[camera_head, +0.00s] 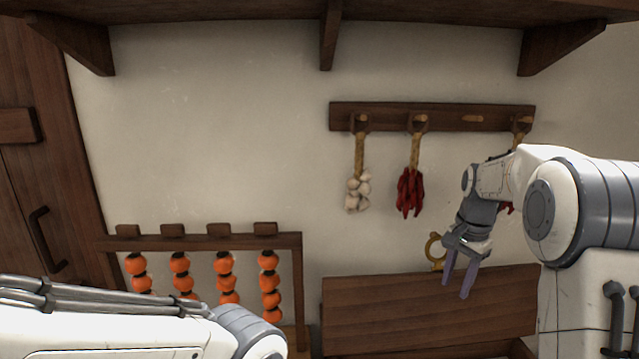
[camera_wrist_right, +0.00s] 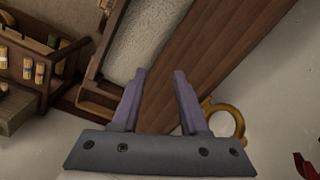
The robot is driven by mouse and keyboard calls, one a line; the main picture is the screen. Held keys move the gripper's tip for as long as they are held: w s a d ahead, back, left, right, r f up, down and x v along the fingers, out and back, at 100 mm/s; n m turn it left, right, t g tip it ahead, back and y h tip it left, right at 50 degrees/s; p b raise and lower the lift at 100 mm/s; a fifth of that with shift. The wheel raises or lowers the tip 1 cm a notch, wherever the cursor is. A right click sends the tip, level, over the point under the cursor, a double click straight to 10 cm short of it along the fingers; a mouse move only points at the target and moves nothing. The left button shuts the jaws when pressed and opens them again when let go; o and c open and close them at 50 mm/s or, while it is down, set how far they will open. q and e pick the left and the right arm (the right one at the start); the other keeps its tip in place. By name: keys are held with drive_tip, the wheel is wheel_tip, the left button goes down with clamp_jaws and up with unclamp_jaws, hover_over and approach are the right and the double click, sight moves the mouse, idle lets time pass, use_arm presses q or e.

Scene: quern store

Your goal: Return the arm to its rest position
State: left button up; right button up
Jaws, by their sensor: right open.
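My right arm comes in from the right in the head view, and its gripper (camera_head: 459,281) hangs with fingers pointing down in front of the wall. In the right wrist view the same gripper (camera_wrist_right: 160,100) has its two purple fingers apart with nothing between them. A brass ring (camera_head: 434,251) is just left of the gripper in the head view, and it also shows right of the fingers in the wrist view (camera_wrist_right: 228,121). My left arm shows at the lower left of the head view, but its gripper is out of frame.
A peg rail (camera_head: 440,117) on the wall bears a garlic string (camera_head: 357,190) and a red chilli string (camera_head: 410,192); red behind my right arm is mostly hidden. A wooden board (camera_head: 400,315) is below. A rack (camera_head: 200,243) of orange fruit strings stands left.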

drive_tip(key=s+a+f+n+b, duration=0.2)
drive_tip(key=s+a+n, duration=0.35)
drive_tip(key=a, duration=0.35)
drive_tip(key=s+a+f+n+b, duration=0.15)
drive_tip(key=s+a+n, duration=0.25)
drive_tip(key=s+a, duration=0.45)
drive_tip(key=s+a+f+n+b, duration=0.1)
drive_tip(key=s+a+f+n, duration=0.1)
drive_tip(key=s, duration=0.4)
drive_tip(key=s+a+f+n+b, duration=0.1)
drive_tip(key=s+a+f+n, duration=0.1)
drive_tip(key=s, duration=0.4)
drive_tip(key=s+a+f+n+b, duration=0.1)
drive_tip(key=s+a+f+n, duration=0.1)
drive_tip(key=s+n, duration=0.3)
drive_tip(key=shift+s+a+f+n+g+y, duration=0.4)
drive_tip(key=shift+s+f, duration=0.15)
drive_tip(key=shift+f, duration=0.15)
drive_tip(key=shift+d, duration=0.15)
